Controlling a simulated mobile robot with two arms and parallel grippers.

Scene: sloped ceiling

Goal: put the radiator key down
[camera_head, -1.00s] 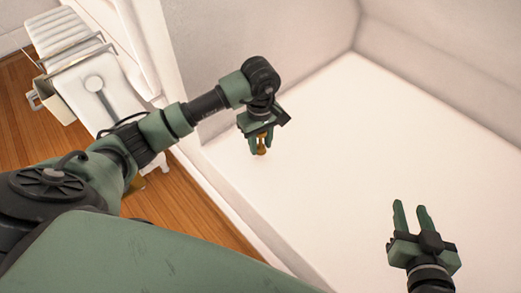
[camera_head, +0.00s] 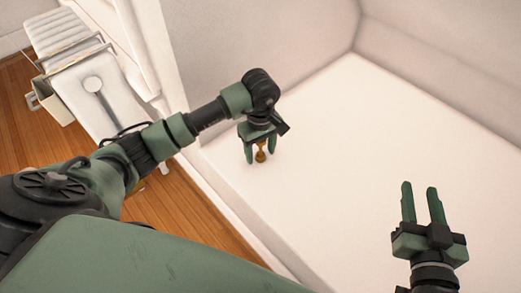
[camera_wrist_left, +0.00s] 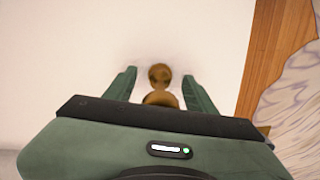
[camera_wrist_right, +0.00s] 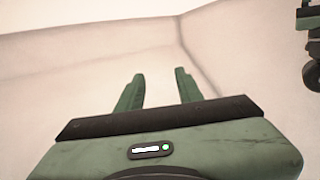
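The radiator key (camera_head: 260,155) is a small brass-coloured piece on the white surface (camera_head: 330,150), near its left edge. My left gripper (camera_head: 261,158) points down over it with the fingers spread on either side. In the left wrist view the key (camera_wrist_left: 159,75) shows between the left gripper's fingertips (camera_wrist_left: 158,78), with a visible gap to each finger. Its lower part is hidden behind the gripper body. My right gripper (camera_head: 422,190) is open and empty over the right part of the white surface. Its open fingers also show in the right wrist view (camera_wrist_right: 158,75).
A white radiator (camera_head: 92,85) with a metal rail and a small box (camera_head: 55,103) hanging on it stands at the left, over a wooden floor (camera_head: 165,200). Pale walls (camera_head: 270,40) border the white surface at the back. The middle of the surface is clear.

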